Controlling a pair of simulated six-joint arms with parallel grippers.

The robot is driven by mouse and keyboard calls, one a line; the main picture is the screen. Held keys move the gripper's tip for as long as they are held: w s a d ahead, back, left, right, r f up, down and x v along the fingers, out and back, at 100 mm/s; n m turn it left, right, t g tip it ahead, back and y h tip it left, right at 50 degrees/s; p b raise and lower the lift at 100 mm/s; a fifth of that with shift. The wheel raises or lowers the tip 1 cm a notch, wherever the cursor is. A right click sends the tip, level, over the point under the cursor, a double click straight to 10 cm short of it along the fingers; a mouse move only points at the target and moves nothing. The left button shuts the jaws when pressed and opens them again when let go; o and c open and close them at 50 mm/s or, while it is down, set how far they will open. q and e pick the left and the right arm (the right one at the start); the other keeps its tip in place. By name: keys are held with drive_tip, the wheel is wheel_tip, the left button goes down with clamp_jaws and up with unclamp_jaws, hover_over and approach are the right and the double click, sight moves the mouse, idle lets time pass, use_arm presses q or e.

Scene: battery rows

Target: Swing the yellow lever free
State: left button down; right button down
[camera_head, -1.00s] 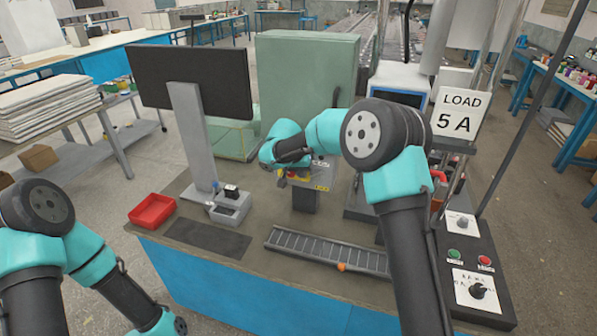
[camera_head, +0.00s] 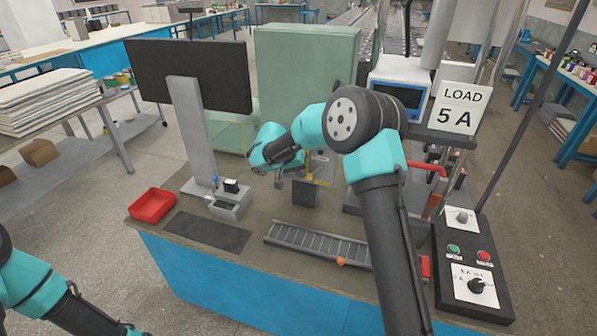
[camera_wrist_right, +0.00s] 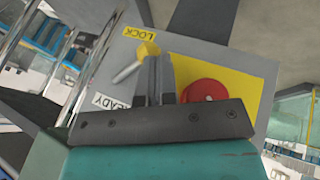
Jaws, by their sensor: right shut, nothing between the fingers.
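The lever (camera_wrist_right: 126,72) has a yellow knob (camera_wrist_right: 149,48) and a silver shaft on a grey panel (camera_wrist_right: 190,49) with a yellow patch. The knob is near the LOCK label (camera_wrist_right: 140,31), and the shaft slants down-left towards the READY label (camera_wrist_right: 111,102). My right gripper (camera_wrist_right: 160,62) is shut and empty, its fingers just right of the lever; I cannot tell if they touch. My left gripper is out of frame.
A red button (camera_wrist_right: 203,92) is right of the fingers. On the bench are a red tray (camera_head: 152,205), a small grey device (camera_head: 230,202), a ribbed rail (camera_head: 318,246) and a switch panel (camera_head: 473,270). A monitor (camera_head: 190,72) stands behind left. The dark mat (camera_head: 207,236) is clear.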

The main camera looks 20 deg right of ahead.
drive_tip(key=shift+r, duration=0.8)
drive_tip(key=shift+a, duration=0.1)
drive_tip(key=v, duration=1)
drive_tip(key=shift+w+a+f, duration=0.25)
drive_tip(key=shift+w+a, duration=0.1)
